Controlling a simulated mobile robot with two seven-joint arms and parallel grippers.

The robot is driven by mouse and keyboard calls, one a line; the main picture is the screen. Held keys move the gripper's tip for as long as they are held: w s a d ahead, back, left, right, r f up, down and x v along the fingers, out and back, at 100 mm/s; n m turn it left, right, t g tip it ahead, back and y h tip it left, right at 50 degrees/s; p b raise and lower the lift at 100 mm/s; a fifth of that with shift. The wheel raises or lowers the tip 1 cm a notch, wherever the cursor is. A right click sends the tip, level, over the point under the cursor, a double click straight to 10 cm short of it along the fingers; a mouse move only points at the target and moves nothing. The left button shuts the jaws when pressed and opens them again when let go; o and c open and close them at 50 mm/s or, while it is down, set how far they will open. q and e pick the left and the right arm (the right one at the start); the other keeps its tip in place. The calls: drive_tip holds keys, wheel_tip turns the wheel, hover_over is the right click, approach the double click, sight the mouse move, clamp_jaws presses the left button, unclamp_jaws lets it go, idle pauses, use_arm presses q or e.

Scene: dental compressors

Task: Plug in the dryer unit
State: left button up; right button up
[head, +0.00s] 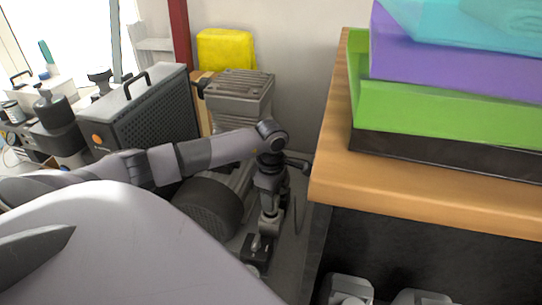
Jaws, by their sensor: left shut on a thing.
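My left gripper (258,248) points down in the gap between the compressor equipment and the wooden table. It is shut on a small dark thing, probably a plug, mostly hidden by the fingers. A dark grey box with a black handle and perforated side (150,112), possibly the dryer unit, stands at the left behind my left arm. A grey ribbed compressor head (240,92) stands behind my left wrist, with a dark round motor-like part (208,208) below. No cord or socket can be made out clearly. My right gripper is not in view.
A wooden table (420,200) on the right carries stacked green, purple and turquoise boxes (450,90). Its edge is close to my left gripper. A yellow box (226,50) is at the back wall. Two pale grey objects (350,289) show at the bottom.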

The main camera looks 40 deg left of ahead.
use_arm(q)
drive_tip(key=shift+f, duration=0.15)
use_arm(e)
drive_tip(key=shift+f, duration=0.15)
use_arm(q)
drive_tip(key=shift+f+b, duration=0.75)
drive_tip(key=o, duration=1.1)
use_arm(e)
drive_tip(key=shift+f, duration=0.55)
use_arm(q)
drive_tip(key=shift+o, duration=0.2)
wheel_tip(320, 180, up, 7)
drive_tip(key=shift+f+p, duration=0.15)
drive_tip(key=shift+p, duration=1.1)
drive_tip(key=shift+r, duration=0.2)
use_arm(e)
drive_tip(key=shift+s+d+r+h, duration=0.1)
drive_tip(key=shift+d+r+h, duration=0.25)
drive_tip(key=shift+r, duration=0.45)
